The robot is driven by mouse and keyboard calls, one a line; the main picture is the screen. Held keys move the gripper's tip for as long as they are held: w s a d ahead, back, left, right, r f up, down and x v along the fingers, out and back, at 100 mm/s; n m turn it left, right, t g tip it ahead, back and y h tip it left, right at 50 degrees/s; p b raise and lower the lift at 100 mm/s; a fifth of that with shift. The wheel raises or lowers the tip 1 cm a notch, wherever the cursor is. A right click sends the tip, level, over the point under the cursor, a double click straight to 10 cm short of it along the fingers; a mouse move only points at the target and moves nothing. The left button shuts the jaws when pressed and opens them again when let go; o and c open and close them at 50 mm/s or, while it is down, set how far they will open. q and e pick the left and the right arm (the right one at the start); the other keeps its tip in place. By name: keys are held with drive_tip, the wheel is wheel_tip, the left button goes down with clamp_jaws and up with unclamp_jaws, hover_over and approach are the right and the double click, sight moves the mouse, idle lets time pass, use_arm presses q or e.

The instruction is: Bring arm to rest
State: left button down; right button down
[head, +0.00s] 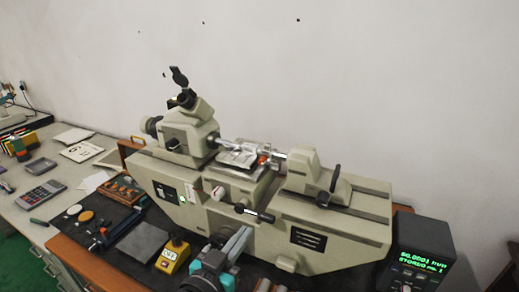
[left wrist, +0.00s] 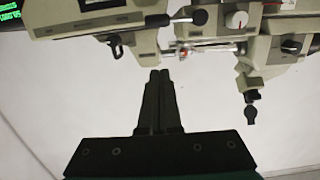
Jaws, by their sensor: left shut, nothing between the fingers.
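My left gripper (left wrist: 158,75) shows in the left wrist view with its two black fingers together, shut and empty. The bench machine, a pale measuring instrument (left wrist: 110,20), is upside down beyond the fingertips, with pale wall around them. In the head view, a teal and grey part of my left arm (head: 208,274) is at the bottom, in front of the measuring instrument (head: 335,232); I cannot make out the fingertips there. My right gripper is in neither view.
A digital readout (head: 422,255) stands at the right end. A yellow button box (head: 174,257) lies close beside my left arm. A dark mat with small round parts (head: 86,216), a calculator (head: 41,193) and papers (head: 81,151) occupy the left.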

use_arm(q)
drive_tip(key=s+a+f+n+g+y, duration=0.15)
drive_tip(key=s+a+f+g, duration=0.25)
drive_tip(key=s, duration=0.4)
drive_tip(key=s+a+f+g+y, duration=0.3)
drive_tip(key=s+f+g, duration=0.15)
drive_tip(key=s, duration=0.35)
drive_tip(key=s+a+f+n+g+y, duration=0.1)
drive_tip(key=s+a+f+g+y, duration=0.1)
drive_tip(key=s+a+f+g, duration=0.35)
drive_tip(key=s+d+f+b, duration=0.15)
drive_tip(key=f+b, duration=0.35)
drive_tip(key=f, duration=1)
drive_tip(key=s+f+b, duration=0.2)
drive_tip(key=f+b, duration=0.2)
drive_tip(key=f, duration=1)
drive_tip(key=s+f+b, duration=0.3)
drive_tip(key=s+f, duration=0.2)
drive_tip(key=f, duration=0.3)
drive_tip(key=s+a+f+b, duration=0.1)
drive_tip(key=s+f+b, duration=0.2)
drive_tip(key=s+f, duration=0.2)
drive_tip(key=s+a+f+b, duration=0.1)
drive_tip(key=s+f+b, duration=0.3)
drive_tip(key=f, duration=0.7)
drive_tip(key=shift+s+a+f+g, duration=0.3)
drive_tip(key=shift+s+f, duration=0.1)
drive_tip(key=shift+s, duration=0.45)
